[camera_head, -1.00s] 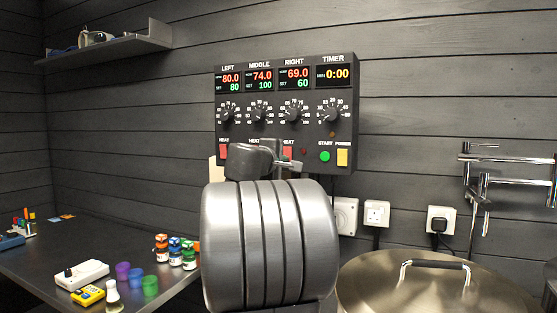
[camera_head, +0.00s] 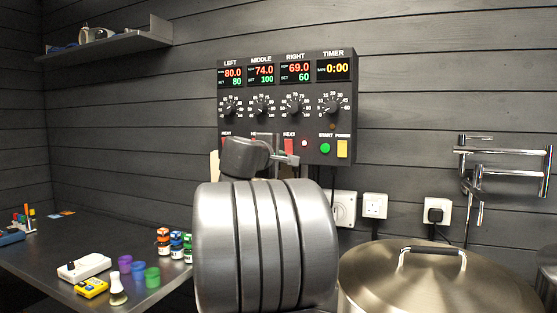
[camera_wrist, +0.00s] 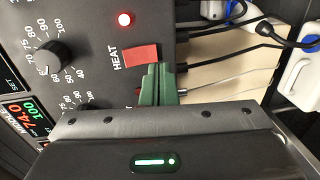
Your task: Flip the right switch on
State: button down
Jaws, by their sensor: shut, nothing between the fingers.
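The right switch, a red rocker under the right HEAT label, is on the dark control panel (camera_head: 345,110). Its upper part (camera_head: 289,143) shows in the head view, and the switch (camera_wrist: 142,56) shows more fully in the wrist view. My gripper (camera_head: 292,160) is shut and empty, in front of the panel's lower edge. In the wrist view its green fingers (camera_wrist: 160,78) are close to the switch's near edge; whether they touch it I cannot tell.
Dials (camera_head: 295,105) and displays sit above the switches. A green START button (camera_head: 325,148) and yellow POWER switch (camera_head: 342,149) are to the right. Sockets (camera_head: 375,206) and a lidded steel pot (camera_head: 430,275) lie below right. Cables run below the panel in the wrist view.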

jog(key=s+a+f+b, duration=0.1)
jog(key=s+a+b, duration=0.1)
jog(key=s, duration=0.7)
jog(key=shift+a+f, duration=0.15)
jog(key=shift+a, duration=0.75)
jog(key=shift+f, duration=0.1)
